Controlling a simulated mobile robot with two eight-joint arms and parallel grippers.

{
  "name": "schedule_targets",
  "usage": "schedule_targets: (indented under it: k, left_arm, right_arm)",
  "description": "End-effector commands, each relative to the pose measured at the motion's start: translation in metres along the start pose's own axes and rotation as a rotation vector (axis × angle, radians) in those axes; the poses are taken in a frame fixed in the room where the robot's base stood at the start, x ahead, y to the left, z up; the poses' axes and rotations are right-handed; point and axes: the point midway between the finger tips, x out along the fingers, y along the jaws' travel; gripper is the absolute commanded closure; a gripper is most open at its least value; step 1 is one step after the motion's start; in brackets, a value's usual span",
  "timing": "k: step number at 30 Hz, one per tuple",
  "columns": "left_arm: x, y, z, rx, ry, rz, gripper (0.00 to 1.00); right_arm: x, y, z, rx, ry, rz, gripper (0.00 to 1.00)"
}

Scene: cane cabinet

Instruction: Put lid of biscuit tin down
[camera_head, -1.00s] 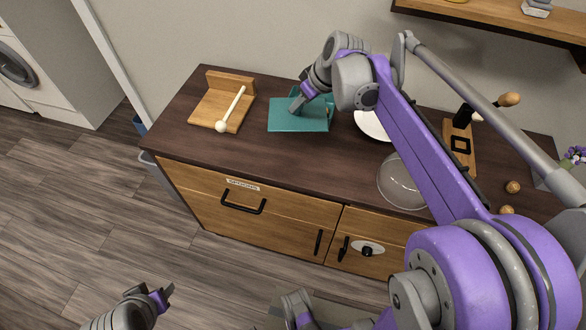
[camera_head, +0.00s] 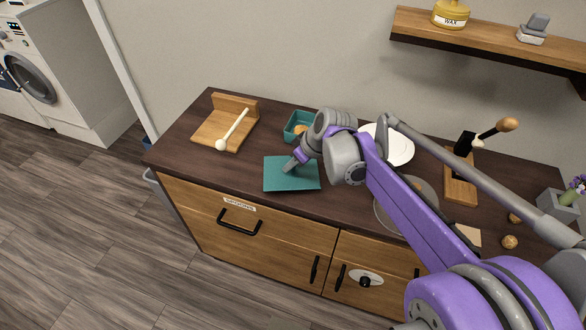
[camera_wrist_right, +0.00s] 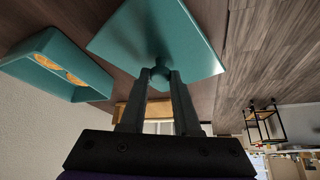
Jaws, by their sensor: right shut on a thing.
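The teal square lid (camera_head: 291,177) of the biscuit tin is near the front edge of the dark countertop, left of the middle. My right gripper (camera_head: 291,167) is shut on the knob of the lid. The right wrist view shows the fingers (camera_wrist_right: 158,80) closed around the round knob, with the lid (camera_wrist_right: 150,30) beyond them. I cannot tell whether the lid touches the countertop. The open teal biscuit tin (camera_head: 293,133) stands behind the lid, partly hidden by my right arm. Round orange-brown biscuits show inside it in the right wrist view (camera_wrist_right: 58,68). My left gripper is out of view.
A wooden board (camera_head: 211,130) with a pale mallet-like stick (camera_head: 236,128) lies to the left. White plates (camera_head: 398,146), a clear round cover (camera_head: 384,214) and a wooden stand (camera_head: 460,188) are to the right. Countertop (camera_head: 190,165) left of the lid is clear.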

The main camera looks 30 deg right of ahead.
Motion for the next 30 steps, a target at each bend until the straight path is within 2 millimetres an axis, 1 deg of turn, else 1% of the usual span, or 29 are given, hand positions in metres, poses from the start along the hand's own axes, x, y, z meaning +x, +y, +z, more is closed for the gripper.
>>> schedule_targets:
  k: [1, 4, 16, 17, 21, 22, 30]
  left_arm:
    - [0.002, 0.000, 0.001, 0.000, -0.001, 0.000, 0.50]
    - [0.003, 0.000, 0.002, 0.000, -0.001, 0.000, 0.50]
    - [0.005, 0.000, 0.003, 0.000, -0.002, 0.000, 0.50]
    - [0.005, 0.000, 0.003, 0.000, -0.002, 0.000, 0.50]
    - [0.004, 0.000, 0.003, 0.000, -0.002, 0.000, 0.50]
    - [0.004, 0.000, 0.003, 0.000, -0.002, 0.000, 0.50]
    - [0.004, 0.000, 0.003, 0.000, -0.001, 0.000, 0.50]
  right_arm:
    - [0.008, 0.000, 0.004, 0.000, 0.000, 0.000, 1.00]
    - [0.017, 0.000, 0.009, 0.000, 0.000, 0.000, 1.00]
    - [0.021, 0.000, 0.012, 0.000, 0.000, 0.000, 1.00]
    - [0.022, 0.000, 0.012, 0.000, 0.000, 0.000, 0.68]
    - [0.021, 0.000, 0.012, 0.000, 0.000, 0.000, 0.43]
    - [0.021, 0.000, 0.012, 0.000, 0.000, 0.000, 0.40]
    - [0.020, 0.000, 0.011, 0.000, 0.000, 0.000, 0.40]
